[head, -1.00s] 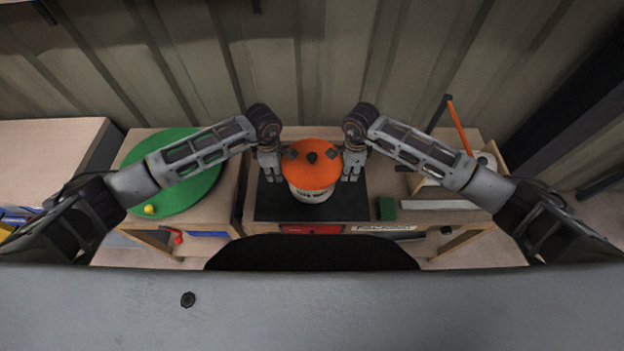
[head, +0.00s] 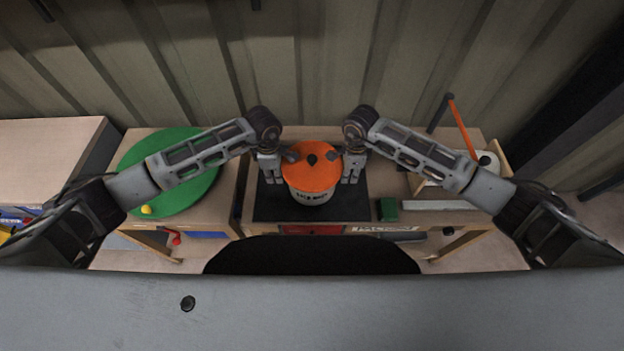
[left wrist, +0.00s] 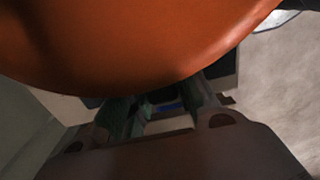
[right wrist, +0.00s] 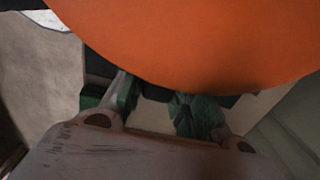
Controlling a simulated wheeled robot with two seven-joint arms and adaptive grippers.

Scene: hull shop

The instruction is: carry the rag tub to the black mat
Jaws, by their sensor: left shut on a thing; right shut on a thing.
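The rag tub (head: 311,197) has a pale body with lettering and an orange lid (head: 312,175). It appears roughly upright over the black mat (head: 345,208); I cannot tell whether its base touches the mat. My left gripper (head: 270,178) is shut on the tub's left side, and my right gripper (head: 353,178) is shut on its right side. The orange lid fills the top of the left wrist view (left wrist: 150,45) and of the right wrist view (right wrist: 190,40), hiding much of the grip.
A green disc (head: 190,188) with a yellow ball (head: 146,210) lies left of the mat. A green block (head: 387,209) stands at the mat's right edge, beside a grey bar (head: 428,205). A tray with an orange-handled tool (head: 461,125) is further right. A ribbed wall (head: 320,60) closes the back.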

